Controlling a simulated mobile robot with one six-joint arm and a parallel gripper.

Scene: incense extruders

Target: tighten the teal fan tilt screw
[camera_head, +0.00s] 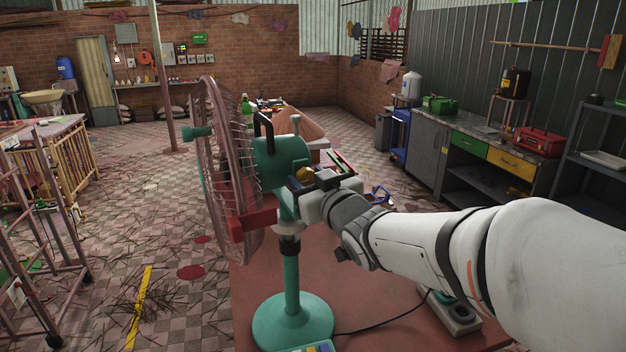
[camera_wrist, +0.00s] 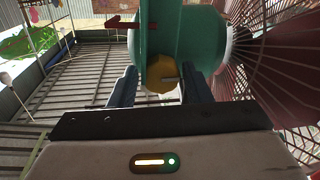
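The teal fan (camera_head: 282,158) stands upright on the reddish table, its pinkish wire cage facing left. Its tilt screw, a yellow slotted knob (camera_head: 304,174), sits on the side of the teal housing below the motor. In the wrist view the screw (camera_wrist: 160,76) lies between the two dark fingers of my gripper (camera_wrist: 161,88). The fingers stand apart on either side of it, with a slim gap showing at the left; contact on the right is hard to tell. In the head view my gripper (camera_head: 306,182) is at the fan's neck and partly hides it.
The reddish table (camera_head: 345,285) carries the fan's round teal base (camera_head: 292,322), a black cable and a grey box with a teal top (camera_head: 449,313). The cage (camera_head: 226,170) is close to my gripper's left. A workbench (camera_head: 470,140) stands at the right wall.

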